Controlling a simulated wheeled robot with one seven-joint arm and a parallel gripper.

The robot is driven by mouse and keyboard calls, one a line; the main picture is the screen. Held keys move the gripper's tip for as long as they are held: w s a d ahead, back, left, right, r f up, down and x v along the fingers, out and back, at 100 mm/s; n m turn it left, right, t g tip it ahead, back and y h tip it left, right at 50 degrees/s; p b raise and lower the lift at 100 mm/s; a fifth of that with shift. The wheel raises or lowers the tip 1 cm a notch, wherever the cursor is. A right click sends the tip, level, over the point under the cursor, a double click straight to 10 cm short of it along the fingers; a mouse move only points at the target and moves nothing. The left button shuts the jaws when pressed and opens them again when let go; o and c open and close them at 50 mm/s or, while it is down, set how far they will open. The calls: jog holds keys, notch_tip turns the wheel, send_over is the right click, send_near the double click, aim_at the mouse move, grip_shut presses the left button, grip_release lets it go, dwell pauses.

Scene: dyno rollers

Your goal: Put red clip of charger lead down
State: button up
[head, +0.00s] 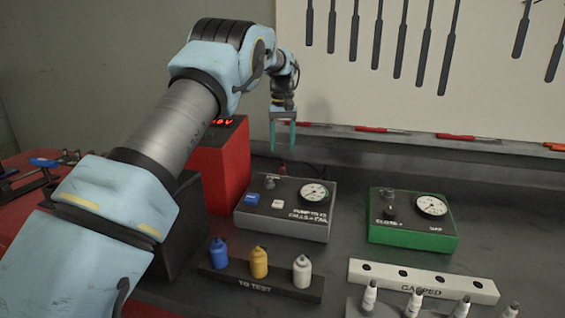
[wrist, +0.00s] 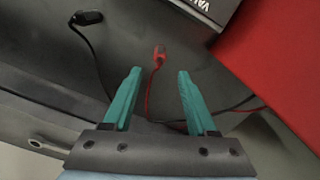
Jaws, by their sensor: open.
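The red clip (wrist: 160,54) lies on the dark bench top in the wrist view, with its red lead (wrist: 150,92) running back between my fingers. In the head view a small red piece, likely the clip (head: 283,168), shows just below my gripper (head: 284,134). My gripper is open and empty, its two teal fingers spread apart in the wrist view (wrist: 156,98). The clip lies beyond the fingertips, between their lines, and does not touch them. A black clip (wrist: 86,18) on a black lead lies to the left in the wrist view.
A red box (head: 222,165) stands left of my gripper. A grey tester (head: 285,208) with a gauge is in front, and a green tester (head: 413,220) is to its right. Bottles stand on a "TO TEST" rack (head: 225,272). A white "CAPPED" rack (head: 480,290) is at front right.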

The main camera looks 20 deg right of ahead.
notch_tip(320, 180, up, 2)
jog(key=shift+r, duration=0.25)
dwell(0.4)
